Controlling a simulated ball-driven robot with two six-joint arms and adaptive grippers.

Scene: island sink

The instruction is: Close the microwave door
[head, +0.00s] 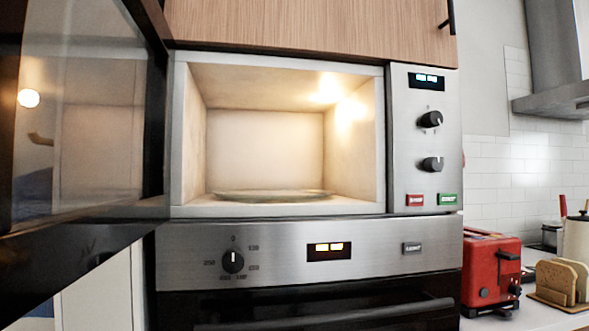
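The microwave (276,136) is built into a cabinet, and its lit cavity faces me. Its dark glass door (80,120) stands wide open, swung out to the left and close to my camera. A glass turntable plate (272,195) lies on the cavity floor, and I see nothing on it. The control panel (426,140) with two knobs, a red button and a green button is right of the cavity. Neither of my grippers shows in the head view.
An oven (300,254) with a dial and a long handle sits directly below. A range hood (555,60) hangs at upper right.

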